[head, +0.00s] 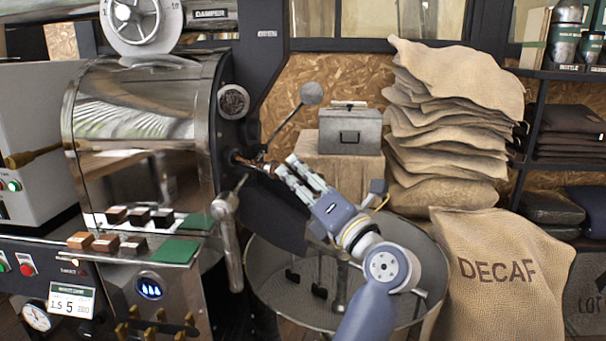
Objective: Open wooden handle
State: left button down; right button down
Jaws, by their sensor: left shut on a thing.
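The wooden handle (248,162) is a small brown piece on the dark front face of the shiny roaster drum (135,140). My left gripper (274,169) reaches up from the lower right and is shut on the handle's outer end. The fingers cover part of the handle, so its full length is hidden. My right gripper is not in view.
A lever with a round grey knob (311,93) rises just above my gripper. A metal handle (229,240) hangs below left. The round cooling tray (262,296) lies under my arm. A grey metal box (350,130), stacked sacks (445,130) and a DECAF sack (500,300) stand right.

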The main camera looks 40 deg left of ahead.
pick_arm(q)
jog(key=shift+a, duration=0.3)
jog(key=c, duration=1.3)
grip_release()
jog(key=shift+d, duration=0.1)
jog(key=r, duration=0.4)
jog(key=w+r, duration=0.1)
jog(key=r, duration=0.2)
jog(key=shift+a+r, duration=0.1)
jog(key=shift+a, duration=0.1)
jog(key=r, duration=0.2)
jog(key=s, duration=0.1)
jog(key=shift+s+d+r, duration=0.1)
jog(key=shift+d+r, duration=0.15)
jog(key=shift+r, duration=0.15)
jog(key=shift+s+d+r, duration=0.1)
jog(key=shift+s+r, duration=0.1)
jog(key=shift+r, duration=0.05)
jog(key=shift+w+a+f, duration=0.2)
jog(key=shift+w, duration=0.15)
